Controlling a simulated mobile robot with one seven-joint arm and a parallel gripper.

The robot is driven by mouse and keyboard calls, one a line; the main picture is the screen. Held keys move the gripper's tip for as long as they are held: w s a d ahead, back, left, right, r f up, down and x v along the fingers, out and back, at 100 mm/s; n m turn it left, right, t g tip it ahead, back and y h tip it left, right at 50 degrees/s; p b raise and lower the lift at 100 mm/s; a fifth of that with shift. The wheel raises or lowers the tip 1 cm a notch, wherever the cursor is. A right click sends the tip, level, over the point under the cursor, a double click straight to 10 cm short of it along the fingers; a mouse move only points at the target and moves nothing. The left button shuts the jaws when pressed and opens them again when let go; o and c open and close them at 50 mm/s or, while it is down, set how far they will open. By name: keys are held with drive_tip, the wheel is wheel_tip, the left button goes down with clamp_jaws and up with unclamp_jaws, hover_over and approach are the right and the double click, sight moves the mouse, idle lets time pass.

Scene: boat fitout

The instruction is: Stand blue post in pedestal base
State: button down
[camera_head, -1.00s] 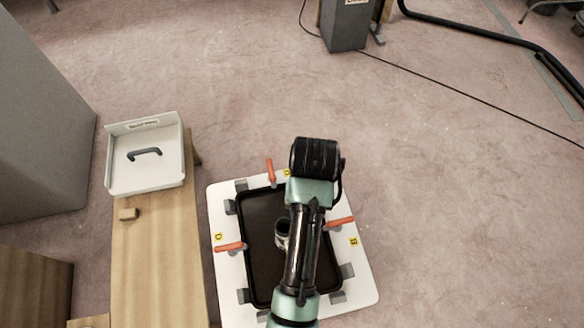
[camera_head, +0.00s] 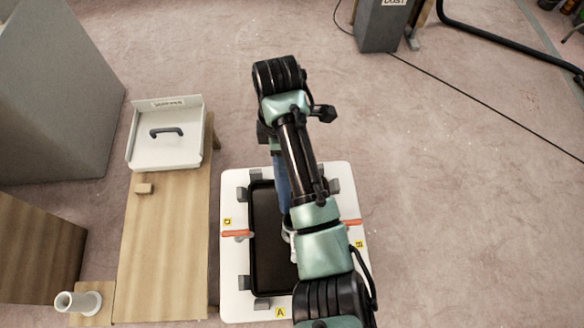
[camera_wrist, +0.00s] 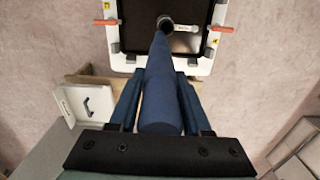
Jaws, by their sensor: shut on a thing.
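The blue post (camera_wrist: 160,85) is held lengthwise between the fingers of my gripper (camera_wrist: 158,100), which is shut on it. In the head view the post (camera_head: 282,185) hangs down below my wrist, partly hidden by my arm. A grey tubular socket (camera_wrist: 185,22), seemingly the pedestal base, is in the dark framed opening. The post's far end overlaps the socket's mouth in the wrist view; I cannot tell whether it is inside. In the head view my arm hides most of this socket.
A white panel (camera_head: 233,290) with orange handles and grey clamps frames the dark opening (camera_head: 270,270). Left of it are a wooden bench (camera_head: 160,250), a white tray (camera_head: 165,140) and another grey flanged tube (camera_head: 80,302). The floor to the right is mostly clear.

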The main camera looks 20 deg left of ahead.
wheel_tip(320, 180, down, 20)
drive_tip(key=s+d+n+b, duration=0.1)
drive_tip(key=d+n+b, duration=0.1)
drive_tip(key=n+b, duration=0.5)
drive_tip(key=shift+s+d+r+n+b, duration=0.2)
drive_tip(key=shift+d+n+b, duration=0.15)
drive_tip(key=shift+b, duration=1.75)
idle(1.5)
drive_tip(key=shift+f, duration=0.1)
idle(0.3)
drive_tip(key=shift+c, duration=1.4)
unclamp_jaws()
wheel_tip(320, 180, up, 13)
drive_tip(key=p, duration=0.2)
